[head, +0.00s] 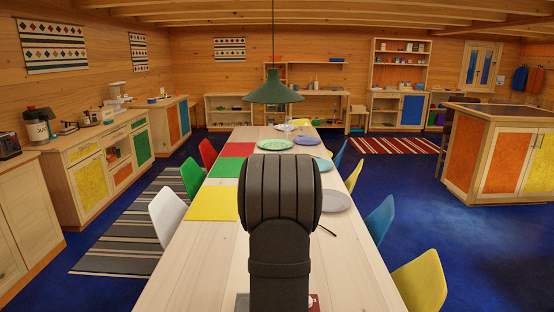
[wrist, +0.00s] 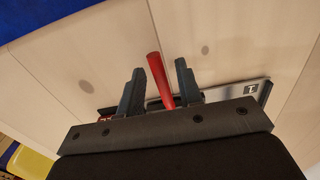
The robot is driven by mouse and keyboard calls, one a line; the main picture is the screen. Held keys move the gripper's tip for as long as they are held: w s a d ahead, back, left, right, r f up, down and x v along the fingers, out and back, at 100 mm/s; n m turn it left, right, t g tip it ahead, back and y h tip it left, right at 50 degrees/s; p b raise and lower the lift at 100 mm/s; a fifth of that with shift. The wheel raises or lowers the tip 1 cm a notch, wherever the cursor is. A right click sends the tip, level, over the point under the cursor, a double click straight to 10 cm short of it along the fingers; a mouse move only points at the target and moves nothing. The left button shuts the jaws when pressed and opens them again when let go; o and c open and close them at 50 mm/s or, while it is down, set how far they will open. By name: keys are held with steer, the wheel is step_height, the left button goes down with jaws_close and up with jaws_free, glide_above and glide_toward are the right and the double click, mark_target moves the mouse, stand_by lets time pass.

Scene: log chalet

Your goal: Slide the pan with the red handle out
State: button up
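The red handle (wrist: 159,80) shows in the wrist view, rising between the two fingers of my gripper (wrist: 158,84). The fingers stand apart on either side of the handle. A gap shows at the left finger, while the handle's lower part looks close to the right finger. The pan body cannot be made out; my gripper's base covers what lies below the handle. A flat metallic piece with a dark edge and a small "T" label (wrist: 250,89) sticks out to the right behind the gripper. In the head view my arm hides the pan and handle.
The long pale wooden table (head: 190,279) carries coloured mats, including a yellow one (head: 211,204), and plates, including a grey one (head: 337,201). Chairs line both sides. A green lamp (head: 273,91) hangs over the far part. Bare table lies left of my arm.

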steer(key=shift+r, duration=2.95)
steer(key=shift+f, duration=3.05)
steer(key=shift+w, duration=0.15)
steer(key=shift+r, duration=0.1)
